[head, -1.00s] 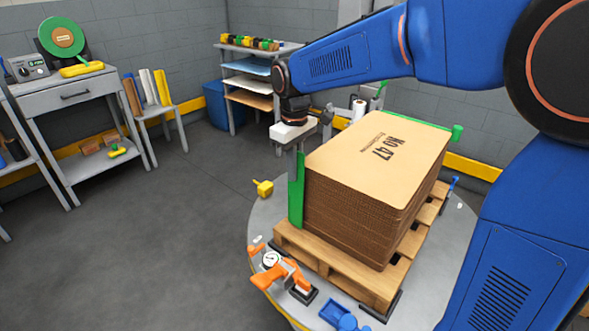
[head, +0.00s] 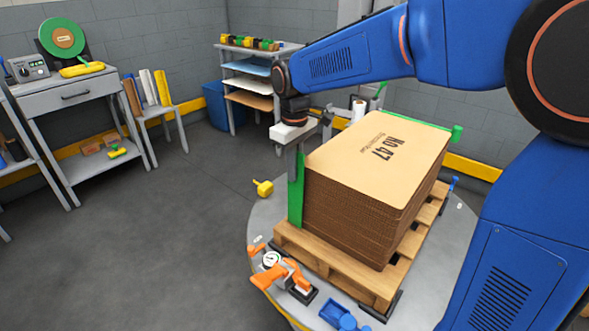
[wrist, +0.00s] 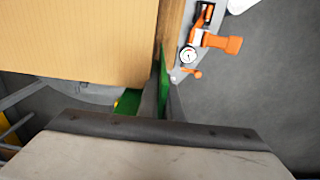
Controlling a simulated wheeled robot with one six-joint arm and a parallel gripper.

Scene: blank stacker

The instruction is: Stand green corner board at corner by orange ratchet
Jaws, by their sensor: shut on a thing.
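A green corner board (head: 296,196) stands upright at the left corner of the cardboard stack (head: 370,150), its lower end at the pallet (head: 330,262). My gripper (head: 298,150) is shut on its upper part. In the wrist view the green board (wrist: 164,85) shows as an angle along the stack's corner, partly hidden by my gripper (wrist: 150,100). Whether it touches the stack on both faces I cannot tell. The orange ratchet (head: 282,276) with a round gauge lies on the round table in front of that corner; it also shows in the wrist view (wrist: 215,40).
A yellow tool (head: 263,188) lies on the turntable (head: 262,222) left of the stack. A blue ratchet (head: 343,316) is at the front. Another green piece (head: 457,132) shows at the stack's far right corner. The floor to the left is clear.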

